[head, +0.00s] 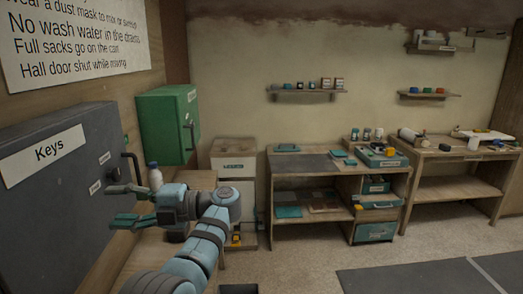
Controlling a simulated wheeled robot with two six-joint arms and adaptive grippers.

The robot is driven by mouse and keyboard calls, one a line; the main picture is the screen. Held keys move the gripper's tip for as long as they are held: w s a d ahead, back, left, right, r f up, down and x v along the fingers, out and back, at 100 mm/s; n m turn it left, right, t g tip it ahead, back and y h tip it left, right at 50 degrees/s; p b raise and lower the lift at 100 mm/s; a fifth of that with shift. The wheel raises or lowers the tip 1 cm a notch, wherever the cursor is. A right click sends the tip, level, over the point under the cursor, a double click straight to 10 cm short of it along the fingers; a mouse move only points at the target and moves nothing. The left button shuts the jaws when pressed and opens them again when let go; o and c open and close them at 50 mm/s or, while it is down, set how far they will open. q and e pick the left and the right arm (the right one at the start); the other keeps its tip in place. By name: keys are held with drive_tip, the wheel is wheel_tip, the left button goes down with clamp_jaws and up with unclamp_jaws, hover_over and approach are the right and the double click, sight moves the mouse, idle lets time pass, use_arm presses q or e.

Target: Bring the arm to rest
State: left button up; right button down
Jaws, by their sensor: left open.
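My left arm comes in from the bottom and reaches up to the left in the head view. My left gripper (124,205) is open, its two teal fingers apart, one above the other, with nothing seen between them. It is in front of the grey key cabinet (50,200) labelled "Keys", near that cabinet's dark handle (136,167). I cannot tell whether the fingers touch the cabinet. A white bottle with a bluish cap (155,177) stands just behind the gripper. My right gripper is not in view.
A green wall cabinet (163,128) hangs beyond the key cabinet. A wooden surface (201,180) lies behind my arm. A workbench (285,165) with shelves and a second table (455,187) stand along the back wall. Open floor (300,262) lies to the right of my arm, with dark mats (400,280).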

use_arm(q)
drive_tip(key=w+d+f+m+t+h, duration=0.1)
drive_tip(key=w+f+m+t+h, duration=0.15)
drive_tip(key=w+m+t, duration=0.4)
drive_tip(key=w+f+m+t+h, duration=0.1)
drive_tip(key=w+f+m+t, duration=0.2)
drive_tip(key=m+t, duration=0.65)
drive_tip(key=s+d+f+m+t+h, duration=0.25)
drive_tip(key=d+f+m+h, duration=0.25)
drive_tip(key=f+m+h, duration=0.3)
drive_tip(key=s+d+f+m+t+h, duration=0.1)
drive_tip(key=s+d+f+m+h, duration=0.35)
drive_tip(key=f+m+h, duration=0.35)
drive_tip(key=s+f+m+g+h, duration=0.1)
drive_tip(key=s+f+m+g, duration=0.3)
drive_tip(key=s+f+g, duration=0.75)
drive_tip(key=s+a+f+m+g+y, duration=0.1)
drive_tip(key=s+a+f+g+y, duration=0.15)
drive_tip(key=s, duration=1.05)
drive_tip(key=s+a+f+g+y, duration=0.1)
drive_tip(key=s+a+f, duration=0.25)
drive_tip(key=s, duration=0.95)
wheel_tip(320, 180, down, 18)
drive_tip(key=a+g, duration=0.1)
drive_tip(key=a, duration=0.1)
drive_tip(key=s+f+g, duration=0.1)
drive_tip(key=s+f, duration=1.3)
drive_tip(key=s, duration=0.1)
drive_tip(key=shift+b, duration=0.35)
